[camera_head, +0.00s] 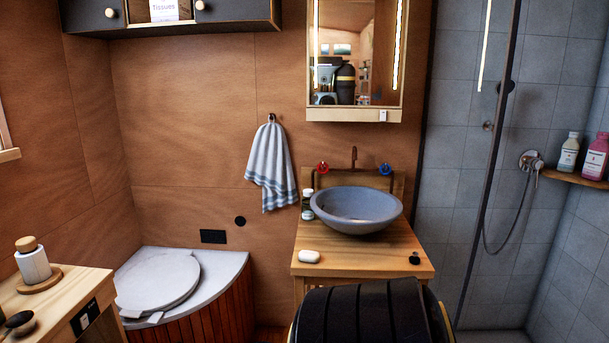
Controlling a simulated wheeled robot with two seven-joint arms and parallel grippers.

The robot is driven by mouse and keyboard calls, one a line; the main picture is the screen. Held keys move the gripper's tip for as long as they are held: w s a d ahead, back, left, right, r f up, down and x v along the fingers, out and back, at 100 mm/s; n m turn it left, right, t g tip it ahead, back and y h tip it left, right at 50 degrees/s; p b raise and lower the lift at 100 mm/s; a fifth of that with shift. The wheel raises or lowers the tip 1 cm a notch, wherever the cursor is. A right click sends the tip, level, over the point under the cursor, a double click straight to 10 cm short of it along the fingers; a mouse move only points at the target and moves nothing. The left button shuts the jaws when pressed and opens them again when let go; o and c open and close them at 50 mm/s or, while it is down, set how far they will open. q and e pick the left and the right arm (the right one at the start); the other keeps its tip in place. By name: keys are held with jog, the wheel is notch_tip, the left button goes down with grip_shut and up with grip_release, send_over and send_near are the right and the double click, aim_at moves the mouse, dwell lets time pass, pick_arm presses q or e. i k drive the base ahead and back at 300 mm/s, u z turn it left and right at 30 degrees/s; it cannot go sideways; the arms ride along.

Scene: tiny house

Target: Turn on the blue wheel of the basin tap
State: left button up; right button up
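A small blue wheel (385,169) sits on the wall panel behind the basin, on the right side of the tap. A red wheel (323,168) sits on the left side. The thin copper-coloured tap spout (353,157) stands between them. The grey bowl-shaped basin (357,209) rests on a wooden counter (340,262) in front of the tap. Neither of my grippers shows in this view.
A soap bar (309,256), a small bottle (307,204) and a small black object (414,258) are on the counter. A striped towel (270,167) hangs to the left. A mirror cabinet (354,114) is above. A dark ribbed object (364,312) stands in front of the counter. A shower edge (487,150) rises at right.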

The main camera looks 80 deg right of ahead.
aim_at(386, 169)
jog(key=z, duration=3)
jog(key=i, duration=1.4)
jog(key=u, duration=0.6)
